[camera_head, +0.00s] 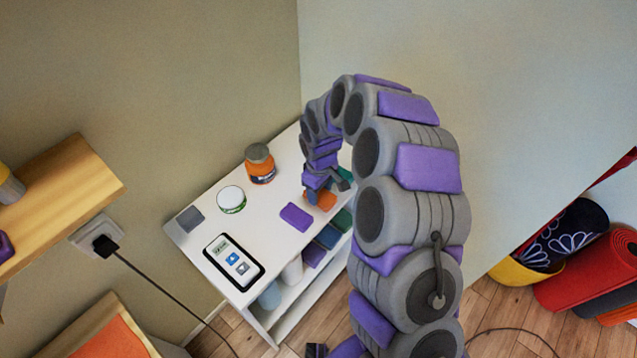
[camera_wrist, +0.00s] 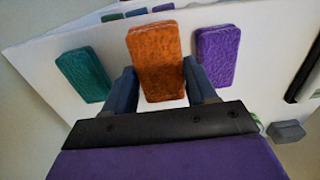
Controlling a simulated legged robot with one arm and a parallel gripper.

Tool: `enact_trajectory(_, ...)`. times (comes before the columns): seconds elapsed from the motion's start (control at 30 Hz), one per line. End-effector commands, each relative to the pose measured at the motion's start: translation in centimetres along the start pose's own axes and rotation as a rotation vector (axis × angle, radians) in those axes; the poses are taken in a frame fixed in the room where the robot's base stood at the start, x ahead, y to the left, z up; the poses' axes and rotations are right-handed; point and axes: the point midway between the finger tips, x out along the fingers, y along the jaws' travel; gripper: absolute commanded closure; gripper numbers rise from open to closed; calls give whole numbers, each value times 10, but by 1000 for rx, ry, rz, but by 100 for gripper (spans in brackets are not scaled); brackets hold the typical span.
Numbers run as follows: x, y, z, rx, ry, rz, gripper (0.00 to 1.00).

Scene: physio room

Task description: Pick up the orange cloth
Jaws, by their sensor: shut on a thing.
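The orange cloth (camera_head: 326,200) is a folded rectangle on the top of the white shelf unit, partly hidden by my arm in the head view. In the wrist view the orange cloth (camera_wrist: 156,62) lies between the fingers of my gripper (camera_wrist: 162,88). My gripper (camera_head: 326,193) is shut on its near part, one finger at each long side. A green cloth (camera_wrist: 83,74) lies to its left and a purple cloth (camera_wrist: 218,56) to its right in the wrist view.
The white shelf top (camera_head: 205,193) also carries the purple cloth (camera_head: 296,217), an orange jar (camera_head: 260,166), a white round tub (camera_head: 231,200), a grey block (camera_head: 189,219) and a device with a screen (camera_head: 233,263). More folded cloths lie on the shelf below. Walls stand close behind.

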Motion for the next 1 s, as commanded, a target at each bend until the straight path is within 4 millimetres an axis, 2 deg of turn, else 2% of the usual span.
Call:
enact_trajectory(0.7,-10,-76,73,0,-6,-3,73)
enact_trajectory(1.0,-12,-91,86,0,-1,0,73)
